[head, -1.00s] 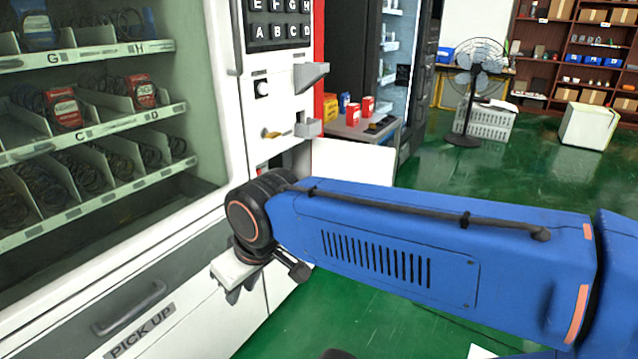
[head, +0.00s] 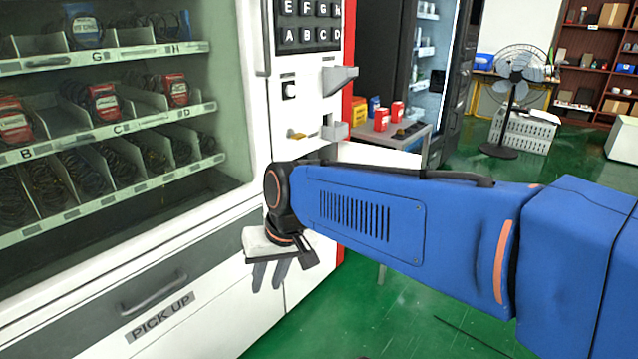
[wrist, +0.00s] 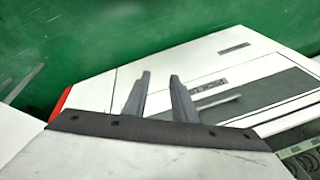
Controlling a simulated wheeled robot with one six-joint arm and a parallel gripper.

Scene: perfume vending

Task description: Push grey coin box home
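My gripper (head: 268,284) points down in front of the machine's lower right front, right of the pick-up flap. Its two grey fingers are apart with nothing between them, and they also show in the wrist view (wrist: 160,76).
The pick-up flap handle (head: 154,294) is left of my gripper. Green floor lies open at the right.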

